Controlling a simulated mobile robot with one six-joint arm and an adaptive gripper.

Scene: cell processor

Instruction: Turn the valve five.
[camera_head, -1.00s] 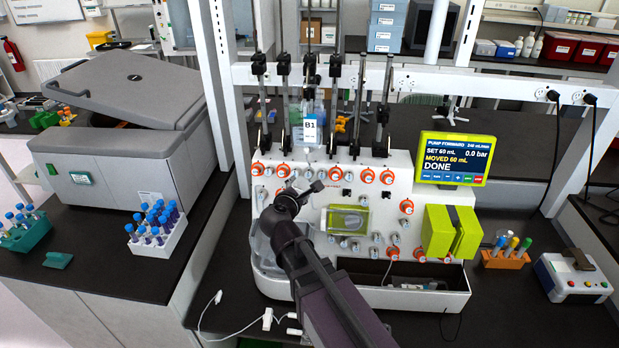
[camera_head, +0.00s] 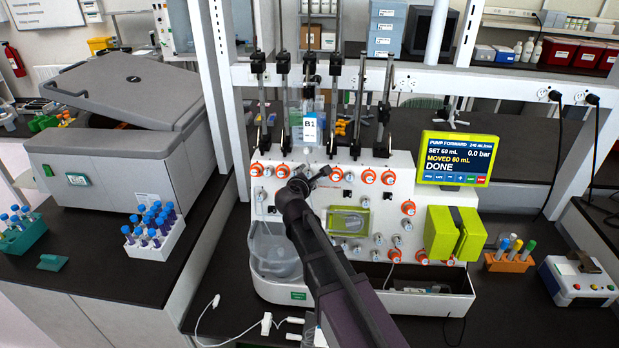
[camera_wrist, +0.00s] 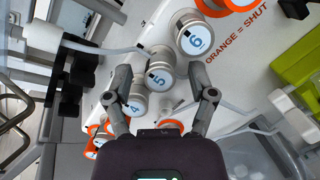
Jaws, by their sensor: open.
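Valve five (camera_wrist: 158,77) is a silver knob with a blue 5 on its face, in the middle of the wrist view. My gripper (camera_wrist: 161,80) is open, with one finger on each side of valve five; contact cannot be told. Valve four (camera_wrist: 135,104) sits just below, close to the left finger. Valve six (camera_wrist: 194,37) sits above right, beyond the right fingertip, with an orange part behind it. In the head view my gripper (camera_head: 299,186) is at the upper valve row of the white panel (camera_head: 400,160) and hides the valve behind it.
Other orange-ringed valves (camera_head: 368,177) line the panel. Tubing (camera_wrist: 98,47) runs close to the fingers. The panel reads "ORANGE = SHUT". A green-framed screen (camera_head: 454,159) reads DONE. A bag labelled B1 (camera_head: 310,130) hangs above. A yellow-green block (camera_head: 453,234) stands at the right.

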